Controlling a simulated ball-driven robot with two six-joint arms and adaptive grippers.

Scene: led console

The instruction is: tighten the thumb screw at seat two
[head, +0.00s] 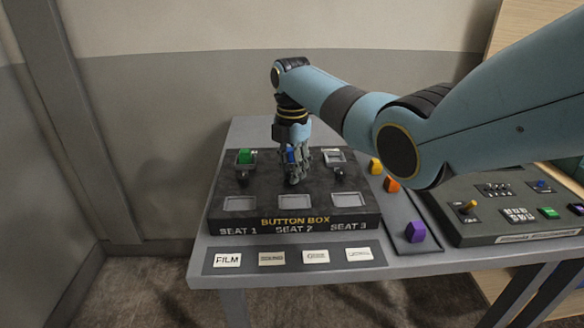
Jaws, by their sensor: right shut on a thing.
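The dark button box (226,217) stands on the table, with the labels SEAT 1, SEAT 2 and SEAT 3 along its front. My right gripper (292,180) reaches down from above over seat two, shut on the thumb screw there, which its fingers mostly hide. A blue button (291,155) shows partly between the fingers, just behind. The black thumb screw at seat one (242,178) and the one at seat three (340,175) stand uncovered to either side. My left gripper is not in view.
A green button (245,156) sits at seat one. Yellow (375,166), orange (392,184) and purple (415,232) pieces lie on a strip at the right. Beyond is a second console (480,232). Label cards, including FILM (228,260), lie along the table's front.

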